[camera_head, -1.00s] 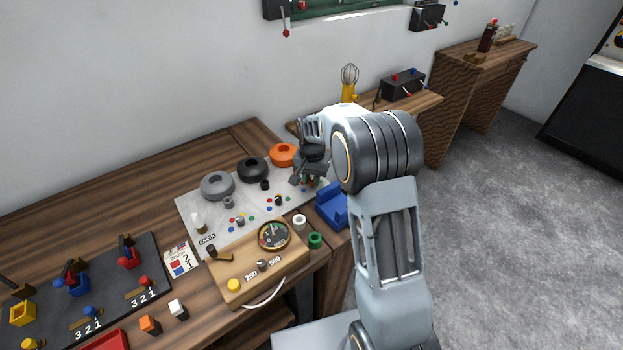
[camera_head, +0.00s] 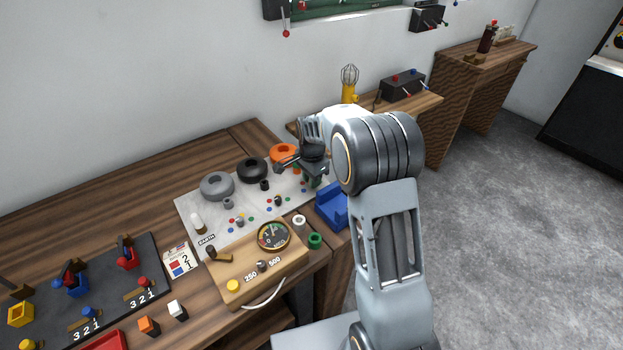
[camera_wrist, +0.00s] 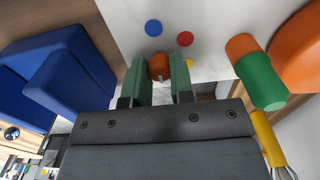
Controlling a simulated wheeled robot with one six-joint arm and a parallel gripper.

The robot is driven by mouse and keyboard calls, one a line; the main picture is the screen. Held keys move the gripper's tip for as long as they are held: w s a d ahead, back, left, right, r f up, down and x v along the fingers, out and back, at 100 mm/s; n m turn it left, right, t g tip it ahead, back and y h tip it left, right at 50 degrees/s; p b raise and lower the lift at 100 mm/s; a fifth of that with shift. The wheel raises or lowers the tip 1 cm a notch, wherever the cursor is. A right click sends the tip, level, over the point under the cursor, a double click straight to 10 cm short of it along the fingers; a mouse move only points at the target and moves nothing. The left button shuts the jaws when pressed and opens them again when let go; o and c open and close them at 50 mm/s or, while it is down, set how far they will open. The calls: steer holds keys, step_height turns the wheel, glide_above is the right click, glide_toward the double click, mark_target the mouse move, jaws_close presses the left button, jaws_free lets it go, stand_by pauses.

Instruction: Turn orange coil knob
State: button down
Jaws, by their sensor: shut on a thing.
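The orange coil knob (camera_wrist: 159,66) is a small orange-brown knob on the pale panel. In the wrist view it sits between the green fingertips of my gripper (camera_wrist: 161,78), which is shut on it. In the head view my gripper (camera_head: 314,178) is at the right end of the panel (camera_head: 185,215), and it hides the knob there. The orange coil (camera_head: 284,152) is a ring just left of my gripper, partly covered by it. Its orange rim shows at the right of the wrist view (camera_wrist: 301,50). Blue and red dots lie on the panel beyond the fingertips.
A blue holder (camera_head: 331,205) stands close to my gripper. The black coil (camera_head: 253,170) and grey coil (camera_head: 217,185) stand left along the panel. A wooden meter box (camera_head: 235,281) is in front. A green-and-orange post (camera_wrist: 259,78) stands right of the fingers in the wrist view.

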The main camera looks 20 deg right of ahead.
stand_by(0.5)
steer(key=c, duration=1)
jaws_free()
steer(key=shift+r, duration=0.1)
step_height(320, 180, up, 14)
steer(key=shift+f, duration=0.15)
